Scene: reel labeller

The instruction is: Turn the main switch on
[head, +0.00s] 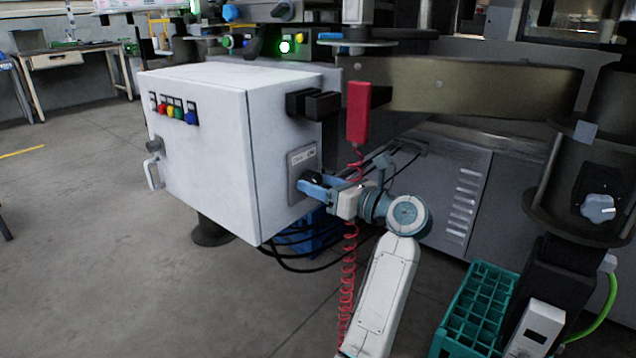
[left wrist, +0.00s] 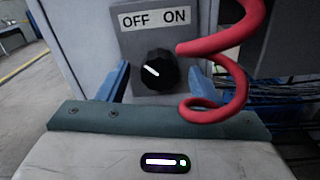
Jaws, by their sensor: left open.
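The main switch is a black rotary knob (left wrist: 154,71) on a grey plate under a label reading OFF and ON. Its white mark points up and left, toward OFF. In the head view its grey plate (head: 300,163) is on the right side of the white cabinet, and the knob is mostly hidden. My left gripper (head: 316,187) is at the plate. In the left wrist view its blue fingers (left wrist: 157,82) are open, one on each side of the knob. I cannot tell whether they touch it. My right gripper is not in view.
A red coiled cable (left wrist: 225,60) crosses close by the right finger; in the head view it hangs from a red pendant (head: 358,112) beside my wrist. The white cabinet (head: 200,170) has coloured buttons on its front. A green crate (head: 478,308) stands on the floor at lower right.

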